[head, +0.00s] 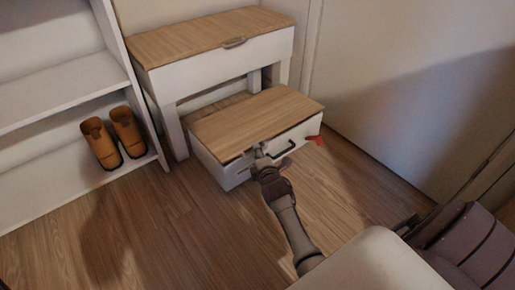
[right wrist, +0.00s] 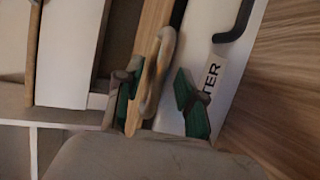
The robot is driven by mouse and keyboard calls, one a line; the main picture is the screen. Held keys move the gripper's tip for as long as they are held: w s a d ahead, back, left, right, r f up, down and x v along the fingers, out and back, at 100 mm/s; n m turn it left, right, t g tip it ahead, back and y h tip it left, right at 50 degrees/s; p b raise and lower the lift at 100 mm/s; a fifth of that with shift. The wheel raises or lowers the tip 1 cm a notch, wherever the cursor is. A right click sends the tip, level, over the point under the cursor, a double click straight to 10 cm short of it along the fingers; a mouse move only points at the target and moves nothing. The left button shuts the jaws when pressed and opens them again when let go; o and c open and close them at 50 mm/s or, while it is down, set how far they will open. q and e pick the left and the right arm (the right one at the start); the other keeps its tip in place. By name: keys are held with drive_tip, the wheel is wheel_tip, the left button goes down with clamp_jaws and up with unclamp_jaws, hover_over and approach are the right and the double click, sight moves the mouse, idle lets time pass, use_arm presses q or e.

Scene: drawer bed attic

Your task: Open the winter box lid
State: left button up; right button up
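The winter box (head: 235,172) is a low white box with a wood-grain lid (head: 255,118), standing on the floor below a taller lidded unit. Its front has a dark handle (head: 284,149); the right wrist view shows the label "TER" (right wrist: 212,76) beside that handle (right wrist: 236,22). My right gripper (head: 262,153) is at the lid's front edge. In the right wrist view its green-padded fingers (right wrist: 155,97) are apart, on either side of the lid edge and a pale loop handle (right wrist: 158,70). A dark strip shows along the lid; I cannot tell if the lid is raised. My left gripper is out of view.
A white unit with a wooden top (head: 205,35) and metal handle stands behind the box. White shelves (head: 68,90) with orange-brown boots (head: 112,138) are at left. A red item (head: 315,139) is at the box's right corner. Wooden floor (head: 150,235) is clear in front.

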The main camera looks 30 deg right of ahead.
drive_tip(key=shift+w+d, duration=0.15)
drive_tip(key=shift+w, duration=0.3)
clamp_jaws()
